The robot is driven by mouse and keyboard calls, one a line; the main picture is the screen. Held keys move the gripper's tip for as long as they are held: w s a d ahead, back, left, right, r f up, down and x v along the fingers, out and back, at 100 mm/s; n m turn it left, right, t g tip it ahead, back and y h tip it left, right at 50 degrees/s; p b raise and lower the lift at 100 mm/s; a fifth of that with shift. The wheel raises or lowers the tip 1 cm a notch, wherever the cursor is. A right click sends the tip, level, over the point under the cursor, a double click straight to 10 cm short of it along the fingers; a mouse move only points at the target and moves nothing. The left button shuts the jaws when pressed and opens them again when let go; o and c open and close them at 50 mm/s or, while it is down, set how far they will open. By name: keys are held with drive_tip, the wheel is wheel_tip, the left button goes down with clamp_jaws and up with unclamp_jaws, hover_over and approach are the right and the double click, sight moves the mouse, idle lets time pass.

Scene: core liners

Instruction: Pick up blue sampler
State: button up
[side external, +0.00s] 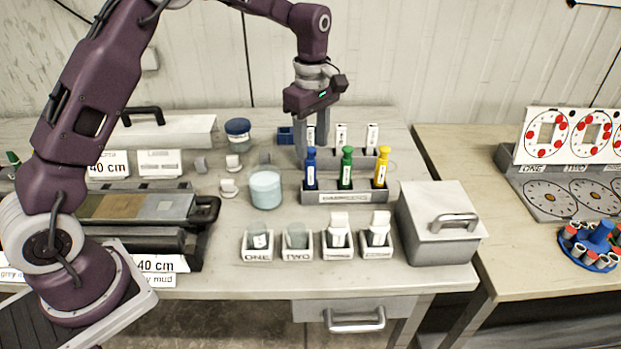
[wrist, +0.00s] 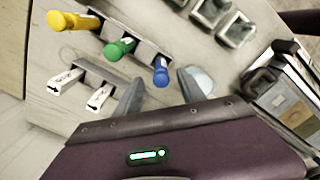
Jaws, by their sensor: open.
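The blue sampler (side external: 311,168) stands upright at the left end of a grey rack (side external: 345,198), beside the green sampler (side external: 346,168) and the yellow sampler (side external: 381,167). The blue sampler also shows in the wrist view (wrist: 160,72), close in front of the fingers. My gripper (side external: 307,150) is open and points down behind the rack, near the blue sampler. The blue sampler's lower part is inside the rack.
White labelled pieces (side external: 341,134) stand in a row behind the rack. A glass jar (side external: 265,187) stands left of it. Several small labelled trays (side external: 297,249) line the front. A grey lidded box (side external: 438,225) is at the right. Core trays (side external: 130,212) lie at the left.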

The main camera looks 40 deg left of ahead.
sight(310, 166)
drive_tip(key=f, duration=0.5)
drive_tip(key=shift+a+f, duration=0.15)
drive_tip(key=shift+a, duration=0.05)
clamp_jaws()
idle(1.1)
